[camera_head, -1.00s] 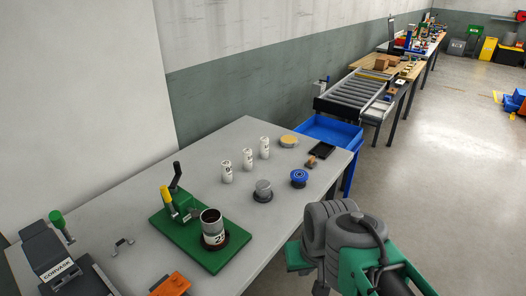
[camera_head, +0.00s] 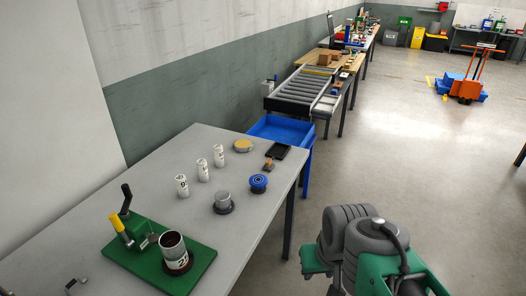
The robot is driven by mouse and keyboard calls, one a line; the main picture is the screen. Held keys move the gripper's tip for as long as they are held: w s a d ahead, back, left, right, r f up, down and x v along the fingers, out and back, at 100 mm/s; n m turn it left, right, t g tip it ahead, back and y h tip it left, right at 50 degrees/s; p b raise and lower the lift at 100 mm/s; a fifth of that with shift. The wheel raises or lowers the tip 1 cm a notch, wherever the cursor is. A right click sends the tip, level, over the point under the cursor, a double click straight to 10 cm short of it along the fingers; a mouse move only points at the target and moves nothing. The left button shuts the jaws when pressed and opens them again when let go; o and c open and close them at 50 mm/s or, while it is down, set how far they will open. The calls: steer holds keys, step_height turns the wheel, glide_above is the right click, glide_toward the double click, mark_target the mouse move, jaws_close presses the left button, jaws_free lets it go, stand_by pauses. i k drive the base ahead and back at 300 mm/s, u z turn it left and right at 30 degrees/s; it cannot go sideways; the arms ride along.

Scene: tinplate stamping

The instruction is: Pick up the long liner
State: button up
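Three slim white cylinders with dark markings stand upright in a row on the grey table: a near one (camera_head: 182,186), a middle one (camera_head: 203,170) and a far one (camera_head: 218,155). They look alike in size, and I cannot tell which, if any, is the long liner. A wider white can (camera_head: 173,247) with a dark, open top stands on a round dark base on the green press board. My arm's grey and green links show at the lower right, beside the table; my gripper itself does not show.
The grey table (camera_head: 120,270) also holds a green press (camera_head: 139,232), a grey cylinder on a dark base (camera_head: 223,201), a blue round part (camera_head: 258,182), a yellowish disc (camera_head: 243,145) and a black tray (camera_head: 277,151). A blue bin (camera_head: 308,152) adjoins its far end.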

mark_target(218, 149)
steer(key=z, duration=1.05)
steer(key=i, duration=2.85)
steer(key=u, duration=3.5)
steer(key=i, duration=0.5)
steer(key=z, duration=0.05)
